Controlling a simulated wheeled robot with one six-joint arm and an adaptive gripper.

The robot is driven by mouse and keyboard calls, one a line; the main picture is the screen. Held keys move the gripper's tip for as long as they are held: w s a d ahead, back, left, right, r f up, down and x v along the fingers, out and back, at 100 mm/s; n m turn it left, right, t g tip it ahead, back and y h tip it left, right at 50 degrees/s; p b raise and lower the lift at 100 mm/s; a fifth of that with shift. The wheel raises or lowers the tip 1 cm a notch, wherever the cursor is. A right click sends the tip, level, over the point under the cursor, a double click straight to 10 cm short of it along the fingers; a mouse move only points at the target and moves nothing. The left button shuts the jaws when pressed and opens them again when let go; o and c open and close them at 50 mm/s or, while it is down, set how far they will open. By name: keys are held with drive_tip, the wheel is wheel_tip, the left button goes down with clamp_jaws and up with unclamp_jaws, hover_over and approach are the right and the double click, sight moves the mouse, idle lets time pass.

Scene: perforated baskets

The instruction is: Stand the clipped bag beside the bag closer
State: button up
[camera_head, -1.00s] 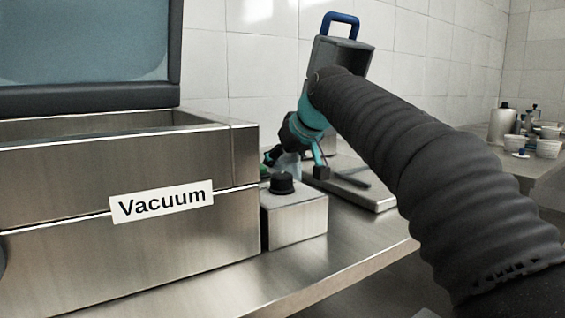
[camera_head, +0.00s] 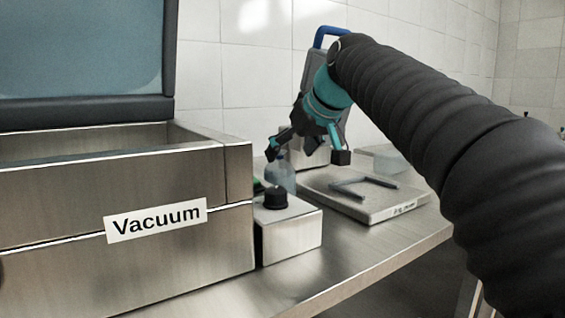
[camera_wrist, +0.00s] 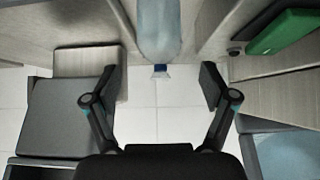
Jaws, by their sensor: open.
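The pale translucent bag (camera_head: 281,177) stands on the steel table behind the small black-capped box. In the wrist view the bag (camera_wrist: 158,28) has a blue clip (camera_wrist: 160,68) at its near end. My gripper (camera_head: 307,151) is open above and beside the bag. In the wrist view the gripper (camera_wrist: 160,88) has its fingers apart and empty, with the clip beyond and between them, not visibly touched. A grey machine with a blue handle (camera_head: 327,32), seemingly the bag closer, stands behind my gripper, which hides part of it.
The steel box labelled Vacuum (camera_head: 155,220) with raised lid fills the left. The black-capped box (camera_head: 290,230) adjoins it. A flat scale-like platform (camera_head: 365,194) lies to the right. A green object (camera_wrist: 285,32) shows in the wrist view. The table front is clear.

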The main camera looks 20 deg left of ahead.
drive_tip(key=shift+v, duration=1.75)
